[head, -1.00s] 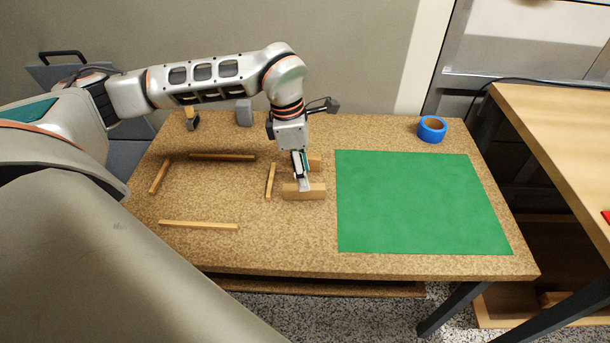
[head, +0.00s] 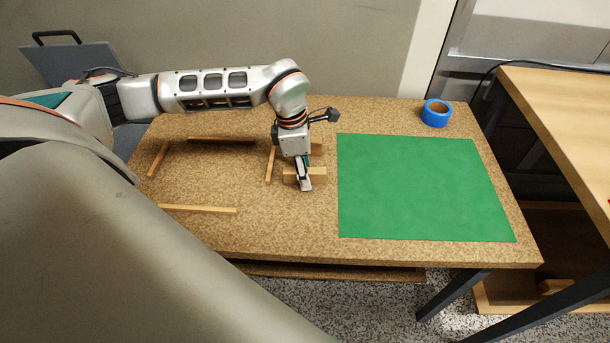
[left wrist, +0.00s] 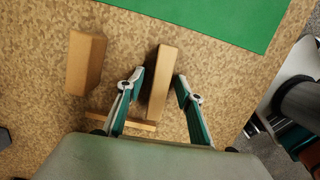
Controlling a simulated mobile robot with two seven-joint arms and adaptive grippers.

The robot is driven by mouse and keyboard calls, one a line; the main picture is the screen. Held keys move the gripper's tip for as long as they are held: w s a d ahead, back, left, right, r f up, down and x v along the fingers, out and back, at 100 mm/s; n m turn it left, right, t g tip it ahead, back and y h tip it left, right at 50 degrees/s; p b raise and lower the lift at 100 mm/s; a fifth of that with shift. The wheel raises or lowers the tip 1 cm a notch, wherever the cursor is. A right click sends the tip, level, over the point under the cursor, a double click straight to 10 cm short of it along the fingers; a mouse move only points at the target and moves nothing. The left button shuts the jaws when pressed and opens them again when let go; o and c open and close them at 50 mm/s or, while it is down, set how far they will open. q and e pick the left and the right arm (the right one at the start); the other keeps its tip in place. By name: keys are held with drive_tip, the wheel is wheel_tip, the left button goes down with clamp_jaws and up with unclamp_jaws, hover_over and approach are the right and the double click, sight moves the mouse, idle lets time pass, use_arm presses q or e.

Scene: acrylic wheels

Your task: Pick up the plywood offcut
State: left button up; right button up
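Two tan wooden blocks lie on the speckled brown table; I cannot tell from their surfaces which is plywood. The nearer one (head: 318,174), also in the left wrist view (left wrist: 159,70), has my left gripper (left wrist: 159,77) around it. In the head view the gripper (head: 304,184) points down and hides part of this block. The other block (left wrist: 86,63) lies apart, mostly hidden behind my wrist in the head view. My right gripper is not seen.
Several thin wooden strips lie on the left half, one strip (head: 270,163) close to the blocks. A green mat (head: 425,187) covers the right half. A blue tape roll (head: 436,113) stands at the back right. A second table (head: 570,120) is farther right.

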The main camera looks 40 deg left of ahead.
use_arm(q)
drive_tip(key=shift+r, duration=0.1)
clamp_jaws()
drive_tip(key=shift+r, duration=0.15)
